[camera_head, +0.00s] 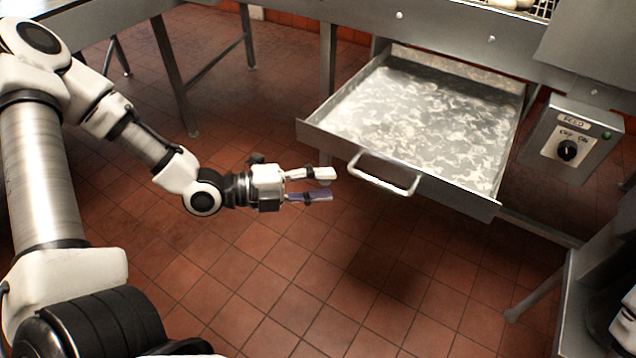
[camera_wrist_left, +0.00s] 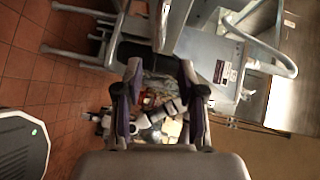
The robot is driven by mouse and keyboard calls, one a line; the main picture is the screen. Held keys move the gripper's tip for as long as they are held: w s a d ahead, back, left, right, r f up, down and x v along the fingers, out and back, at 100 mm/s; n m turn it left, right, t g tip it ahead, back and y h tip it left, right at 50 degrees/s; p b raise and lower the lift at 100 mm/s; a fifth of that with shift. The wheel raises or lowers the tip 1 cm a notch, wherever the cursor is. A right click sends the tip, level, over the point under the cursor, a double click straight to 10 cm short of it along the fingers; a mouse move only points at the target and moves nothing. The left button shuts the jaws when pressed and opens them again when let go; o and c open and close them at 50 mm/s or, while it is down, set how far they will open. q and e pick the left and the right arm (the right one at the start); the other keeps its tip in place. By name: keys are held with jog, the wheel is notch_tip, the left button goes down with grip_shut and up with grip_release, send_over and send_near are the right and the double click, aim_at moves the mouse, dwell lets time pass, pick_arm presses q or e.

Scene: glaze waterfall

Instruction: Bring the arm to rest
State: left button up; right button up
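My left arm comes in from the left, bent and reaching over the tiled floor. My left gripper (camera_head: 328,185) is open, its two fingers apart with nothing between them. The wrist view also shows the spread fingers (camera_wrist_left: 160,72). The gripper is just left of the handle (camera_head: 385,178) of a pulled-out metal drawer (camera_head: 400,185), apart from it. My right gripper is not in view; a white and black part at the right edge may be my right arm.
The drawer's floor (camera_head: 420,115) is mottled grey and white. A control box (camera_head: 570,140) with a black knob hangs right of the drawer. A metal table (camera_head: 120,12) with legs stands at the back left. The red tiled floor (camera_head: 250,300) below the gripper is clear.

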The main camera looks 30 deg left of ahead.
pick_arm(q)
jog(key=shift+s+a, duration=0.1)
jog(key=shift+s, duration=0.05)
dwell(0.4)
jog(key=s+d+f+n+g+y, duration=0.3)
jog(key=s+f+g, duration=0.3)
jog(key=f, duration=0.5)
jog(key=s+d+f+n+g+y, duration=0.25)
jog(key=s+f, duration=0.45)
jog(key=f, duration=0.4)
jog(key=s+a+f+n+g+y, duration=0.1)
jog(key=s+a+f+n+y, duration=0.2)
jog(key=n, duration=0.7)
jog(key=s+a+f+n+g+y, duration=0.2)
jog(key=s+a+f+n+y, duration=0.15)
jog(key=n, duration=0.65)
notch_tip(320, 180, up, 23)
jog(key=p, duration=2.2)
jog(key=shift+w+n, duration=0.25)
jog(key=shift+n, duration=0.1)
